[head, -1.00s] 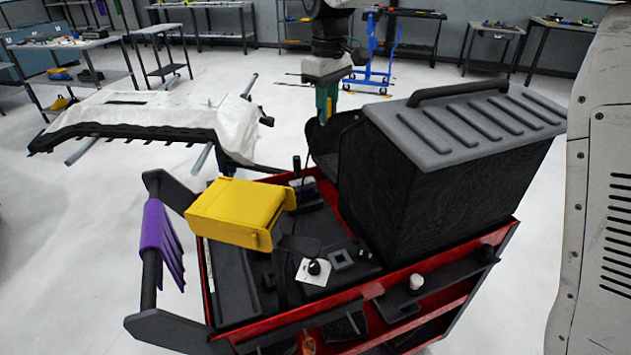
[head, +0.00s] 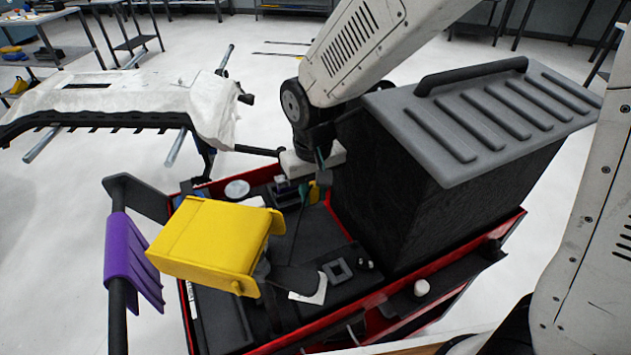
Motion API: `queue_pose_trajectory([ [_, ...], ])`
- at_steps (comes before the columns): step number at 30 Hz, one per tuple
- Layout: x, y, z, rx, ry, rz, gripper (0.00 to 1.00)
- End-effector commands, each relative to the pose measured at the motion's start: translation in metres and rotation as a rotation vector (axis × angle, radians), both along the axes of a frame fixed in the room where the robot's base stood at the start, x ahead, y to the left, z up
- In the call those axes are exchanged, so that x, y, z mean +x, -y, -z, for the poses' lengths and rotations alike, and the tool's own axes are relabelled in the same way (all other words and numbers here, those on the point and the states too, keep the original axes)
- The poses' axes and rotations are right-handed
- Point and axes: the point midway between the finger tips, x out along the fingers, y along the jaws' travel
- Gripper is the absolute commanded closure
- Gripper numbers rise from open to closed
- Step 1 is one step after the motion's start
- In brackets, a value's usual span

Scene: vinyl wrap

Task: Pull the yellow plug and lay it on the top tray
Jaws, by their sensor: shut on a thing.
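My gripper (head: 311,190) is low over the back part of the red cart's black top tray (head: 320,238), just left of the big black box. Its fingers look teal and small in the head view. A small yellow piece, seemingly the yellow plug (head: 314,193), shows between or right beside the fingertips. My gripper appears shut on it. The contact is partly hidden and too small to see clearly. I cannot tell whether the plug touches the tray or a dark fitting beside it.
A large yellow case (head: 208,240) stands over the tray's left part. The black box with a ribbed grey lid (head: 490,110) fills the right. A white disc (head: 237,189), white card (head: 312,289) and black square frame (head: 337,271) lie on the tray. Purple cloth (head: 133,258) hangs left.

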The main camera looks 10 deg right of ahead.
Motion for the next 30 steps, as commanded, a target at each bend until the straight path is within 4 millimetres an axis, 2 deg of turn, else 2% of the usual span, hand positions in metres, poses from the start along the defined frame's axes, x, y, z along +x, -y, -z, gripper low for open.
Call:
queue_pose_trajectory([
  [5,-0.002,-0.005,0.019,-0.001,-0.002,-0.010,0.97],
  [18,-0.002,-0.003,0.062,-0.002,-0.003,-0.008,0.97],
  [24,-0.001,-0.003,0.074,-0.001,-0.002,-0.007,0.97],
  [30,0.000,-0.003,0.079,0.000,0.000,-0.007,0.97],
])
